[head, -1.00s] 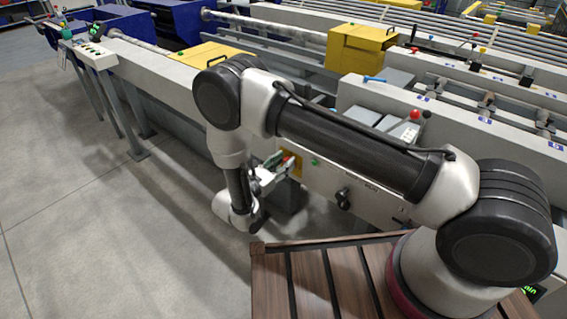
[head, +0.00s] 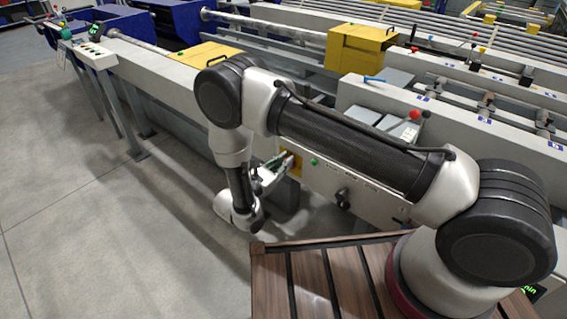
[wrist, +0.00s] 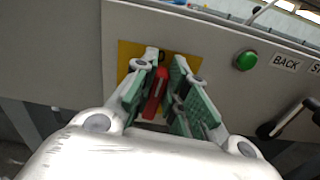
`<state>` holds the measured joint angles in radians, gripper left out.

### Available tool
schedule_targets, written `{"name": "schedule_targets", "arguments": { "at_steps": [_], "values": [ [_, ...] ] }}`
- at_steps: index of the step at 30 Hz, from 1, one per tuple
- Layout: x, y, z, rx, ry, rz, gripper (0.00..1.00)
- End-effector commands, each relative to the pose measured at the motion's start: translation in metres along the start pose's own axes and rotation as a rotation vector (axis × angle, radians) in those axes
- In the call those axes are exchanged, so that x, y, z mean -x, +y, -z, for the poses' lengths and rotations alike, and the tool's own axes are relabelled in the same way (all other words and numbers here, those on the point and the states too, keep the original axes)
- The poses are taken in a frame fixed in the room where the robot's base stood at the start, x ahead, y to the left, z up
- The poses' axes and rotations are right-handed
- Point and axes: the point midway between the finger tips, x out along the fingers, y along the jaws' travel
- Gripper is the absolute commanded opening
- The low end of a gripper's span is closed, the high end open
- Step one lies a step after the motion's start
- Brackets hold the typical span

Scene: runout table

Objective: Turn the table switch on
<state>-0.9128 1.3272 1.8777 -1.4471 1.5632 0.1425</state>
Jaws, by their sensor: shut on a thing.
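The table switch is a red handle (wrist: 155,93) on a yellow plate (wrist: 128,50), fixed to the grey side of the runout table. In the wrist view the handle leans, its upper end a little to the right. My gripper (wrist: 165,75) has its green-padded fingers on both sides of the handle and is shut on it. In the head view my gripper (head: 280,168) is at the yellow plate (head: 295,166), and the fingers largely hide the handle there.
A green button (wrist: 245,60) sits right of the plate, beside a BACK label (wrist: 285,62). A black lever (wrist: 285,118) sticks out lower right. A slatted wooden top (head: 320,275) lies in front. Open floor (head: 90,220) is on the left.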

Motion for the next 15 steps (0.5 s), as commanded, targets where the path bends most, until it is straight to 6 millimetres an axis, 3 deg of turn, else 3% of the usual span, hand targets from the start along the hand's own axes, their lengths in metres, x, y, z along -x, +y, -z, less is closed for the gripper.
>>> {"name": "schedule_targets", "arguments": {
  "at_steps": [15],
  "values": [
    [0.000, -0.011, 0.003, -0.435, 0.001, -0.001, 0.00]
  ]
}}
